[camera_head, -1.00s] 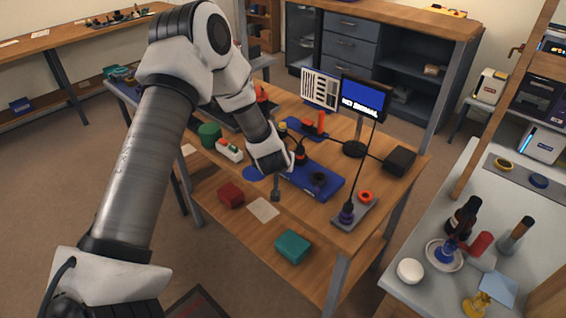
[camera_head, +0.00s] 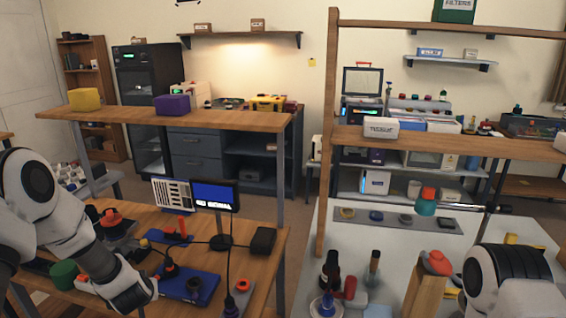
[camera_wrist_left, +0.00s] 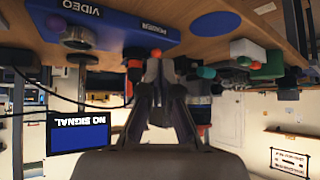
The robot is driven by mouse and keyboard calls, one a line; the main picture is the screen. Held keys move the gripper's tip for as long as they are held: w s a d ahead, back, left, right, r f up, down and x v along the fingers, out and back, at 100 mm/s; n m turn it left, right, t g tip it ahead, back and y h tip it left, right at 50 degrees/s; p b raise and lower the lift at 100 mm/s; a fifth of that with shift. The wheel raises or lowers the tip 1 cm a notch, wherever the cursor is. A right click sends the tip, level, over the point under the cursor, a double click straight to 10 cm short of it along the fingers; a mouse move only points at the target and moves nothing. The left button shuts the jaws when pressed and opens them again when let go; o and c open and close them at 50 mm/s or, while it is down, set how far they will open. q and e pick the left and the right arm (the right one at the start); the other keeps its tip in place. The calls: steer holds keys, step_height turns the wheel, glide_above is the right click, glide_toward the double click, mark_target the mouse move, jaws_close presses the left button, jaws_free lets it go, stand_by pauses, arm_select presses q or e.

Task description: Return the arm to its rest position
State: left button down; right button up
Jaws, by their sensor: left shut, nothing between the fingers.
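My left arm (camera_head: 60,225) comes in from the left in the head view and reaches over the wooden table. Its gripper end is near the bottom edge, left of the blue board (camera_head: 190,285); the fingertips are hard to make out there. In the left wrist view my left gripper (camera_wrist_left: 160,72) is shut and empty. The blue board marked VIDEO (camera_wrist_left: 110,22) shows upside down just beyond the fingers. Part of my right arm (camera_head: 505,285) shows at lower right; its gripper is not in view.
A monitor (camera_head: 215,196), a striped chart (camera_head: 172,194), a black box (camera_head: 263,240) and a green cylinder (camera_head: 64,274) stand on the wooden table. A grey bench with bottles (camera_head: 331,268) stands to the right, beside a wooden post (camera_head: 329,140).

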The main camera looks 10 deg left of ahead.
arm_select(q)
steer(key=s+d+f+m+g+h, duration=0.1)
steer(key=s+d+f+m+g, duration=0.1)
steer(key=s+d+f, duration=0.35)
steer(key=s+d+f+m+g+h, duration=0.1)
steer(key=s+d+f+m+g, duration=0.15)
steer(key=s+f, duration=0.65)
steer(key=s+d+g+h, duration=0.1)
steer(key=s+d, duration=0.3)
steer(key=s, duration=0.6)
steer(key=s+d+f+g+h, duration=0.1)
steer(key=s+d, duration=0.4)
steer(key=s, duration=0.5)
steer(key=shift+f+g, duration=0.3)
steer(key=shift+g, duration=0.35)
steer(key=shift+w+d, duration=0.1)
